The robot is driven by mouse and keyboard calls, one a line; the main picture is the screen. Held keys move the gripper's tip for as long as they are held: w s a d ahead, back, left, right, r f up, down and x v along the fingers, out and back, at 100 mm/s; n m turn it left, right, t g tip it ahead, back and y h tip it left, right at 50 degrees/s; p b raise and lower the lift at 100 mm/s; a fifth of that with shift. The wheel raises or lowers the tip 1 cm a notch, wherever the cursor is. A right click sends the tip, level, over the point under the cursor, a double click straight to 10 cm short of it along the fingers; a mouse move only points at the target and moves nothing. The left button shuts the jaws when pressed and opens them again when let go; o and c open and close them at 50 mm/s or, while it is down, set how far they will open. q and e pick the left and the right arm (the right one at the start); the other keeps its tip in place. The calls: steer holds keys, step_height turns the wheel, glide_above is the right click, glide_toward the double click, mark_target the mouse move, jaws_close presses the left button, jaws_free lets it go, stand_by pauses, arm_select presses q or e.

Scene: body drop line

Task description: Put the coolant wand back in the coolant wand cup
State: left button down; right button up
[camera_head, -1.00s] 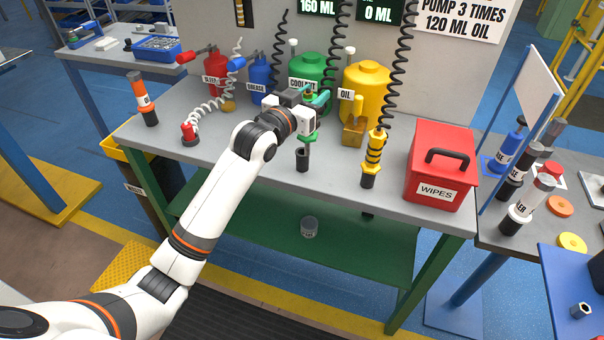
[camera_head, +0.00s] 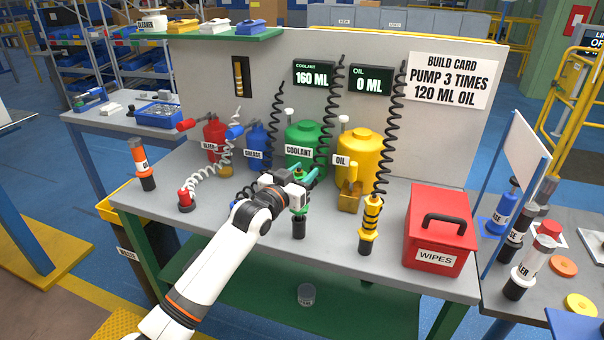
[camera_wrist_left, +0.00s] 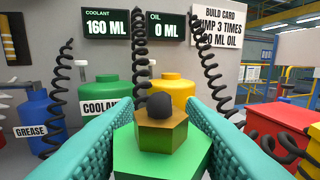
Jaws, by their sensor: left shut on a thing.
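The green coolant wand (camera_head: 299,205) is upright in my left gripper (camera_head: 302,181), whose teal fingers are shut on it. In the left wrist view, the wand (camera_wrist_left: 160,154) shows as a green hexagonal body with a brass nut and black hose end, between both fingers. The dark coolant wand cup (camera_head: 299,229) stands on the bench directly below the wand. The wand's lower end is at the cup's mouth; I cannot tell how deep it sits inside. The cup is hidden in the left wrist view. My right gripper is not in view.
The yellow oil wand (camera_head: 371,214) stands in its own cup to the right, with a coiled hose above. A red wipes box (camera_head: 440,222) is further right. Green coolant (camera_head: 306,138) and yellow oil (camera_head: 366,158) tanks stand behind. The bench front (camera_head: 330,262) is clear.

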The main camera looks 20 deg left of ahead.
arm_select(q)
steer(key=shift+f, duration=0.2)
steer(key=shift+f, duration=0.5)
steer(key=c, duration=0.9)
jaws_free()
